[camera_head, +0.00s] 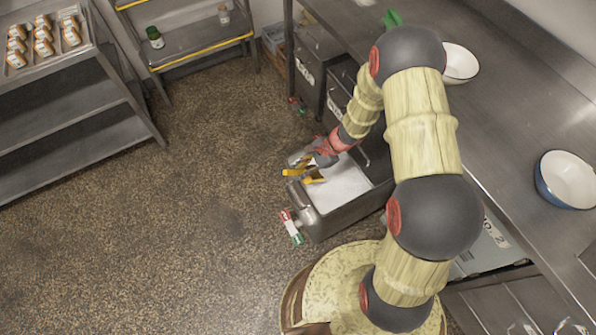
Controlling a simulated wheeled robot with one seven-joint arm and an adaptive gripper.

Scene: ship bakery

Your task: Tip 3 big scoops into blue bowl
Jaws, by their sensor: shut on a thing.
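The blue bowl (543,184) stands on the steel counter at the right. It is white inside, blue outside, and looks empty. My gripper (308,172) is low over the pulled-out steel bin (322,225), which holds a white powder (340,187). The gripper is shut on what seems to be the scoop, at the bin's far left end. Yellow parts show at the fingertips, but I cannot tell which belong to the scoop. The scoop's bowl is hidden or too small to make out, so I cannot tell whether it holds powder.
A second white bowl (461,63) stands farther back on the steel counter (500,110), behind my arm. A green object (393,18) lies near it. Other bins (312,75) sit under the counter. The floor between is clear.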

